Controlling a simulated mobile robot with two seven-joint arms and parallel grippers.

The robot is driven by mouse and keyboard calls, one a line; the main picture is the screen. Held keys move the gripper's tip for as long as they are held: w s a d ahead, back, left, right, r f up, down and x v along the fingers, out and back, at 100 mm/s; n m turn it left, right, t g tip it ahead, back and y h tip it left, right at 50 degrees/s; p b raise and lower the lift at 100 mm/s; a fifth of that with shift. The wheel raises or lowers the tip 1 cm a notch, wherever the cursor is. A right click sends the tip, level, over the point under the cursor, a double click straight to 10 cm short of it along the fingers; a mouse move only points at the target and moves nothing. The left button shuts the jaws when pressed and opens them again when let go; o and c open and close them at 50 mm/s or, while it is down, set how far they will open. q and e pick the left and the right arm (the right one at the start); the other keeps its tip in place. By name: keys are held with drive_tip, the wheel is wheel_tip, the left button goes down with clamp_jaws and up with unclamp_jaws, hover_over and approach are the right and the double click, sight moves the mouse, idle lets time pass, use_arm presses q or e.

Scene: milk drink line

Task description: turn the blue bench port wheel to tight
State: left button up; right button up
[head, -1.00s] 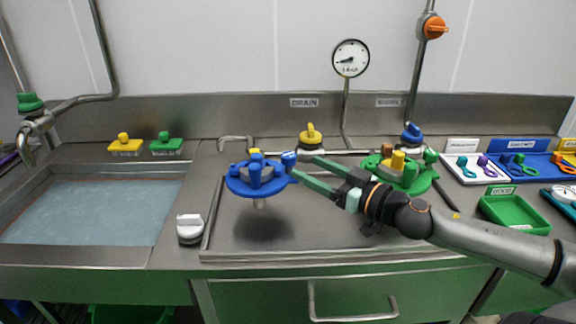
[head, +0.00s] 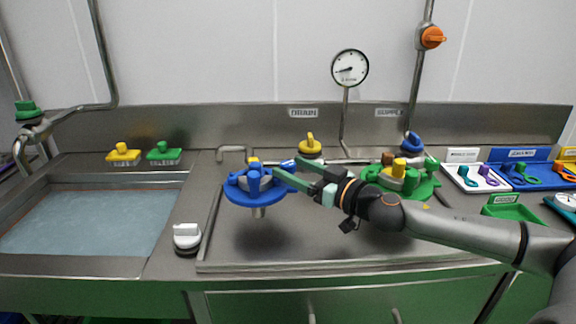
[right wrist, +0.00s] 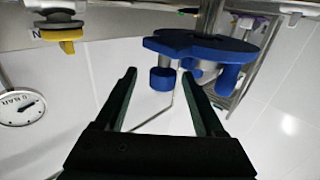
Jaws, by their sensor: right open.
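The blue bench port wheel (head: 248,193) stands on a short stem above the steel bench, left of centre in the head view, with several upright pegs on its top. It also shows in the right wrist view (right wrist: 205,46), hanging upside down in that picture. My right gripper (head: 286,168) is open at the wheel's right side. In the right wrist view, one blue peg (right wrist: 162,79) appears between the two open fingertips (right wrist: 159,76); whether they touch it I cannot tell. My left gripper is not in view.
A green wheel (head: 402,184) stands just behind my right arm. A white-topped knob (head: 187,235) is front left, beside the sink (head: 90,225).

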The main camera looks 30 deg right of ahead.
drive_tip(key=shift+p+x, duration=0.4)
drive_tip(key=shift+x, duration=0.5)
drive_tip(key=shift+s+a, duration=0.1)
drive_tip(key=shift+a, duration=0.05)
drive_tip(key=shift+c, duration=0.4)
clamp_jaws()
